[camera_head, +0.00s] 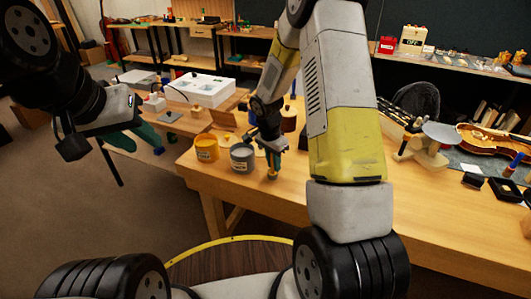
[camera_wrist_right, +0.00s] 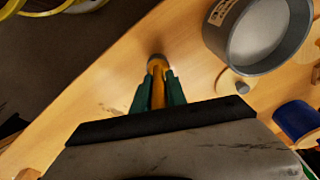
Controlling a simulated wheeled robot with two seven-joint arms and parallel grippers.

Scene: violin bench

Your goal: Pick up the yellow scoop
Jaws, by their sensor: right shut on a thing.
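My right gripper (camera_head: 272,172) is over the near left part of the wooden bench and is shut. In the right wrist view its green fingers (camera_wrist_right: 158,95) close on the sides of a slim yellow-orange piece, the yellow scoop (camera_wrist_right: 157,88), whose greyish rounded end points away from the gripper. In the head view the scoop is mostly hidden by the fingers. I cannot tell whether it touches the bench. My left gripper (camera_head: 148,134) hangs at the left, away from the scoop, its teal fingers partly seen; its opening is unclear.
A yellow cup (camera_head: 207,148) and a grey cup (camera_head: 243,158) stand just left of my right gripper; the grey cup (camera_wrist_right: 260,35) is close in the wrist view. A blue spool (camera_wrist_right: 297,122) lies nearby. A violin (camera_head: 490,142) and stand are at the right. The bench front is clear.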

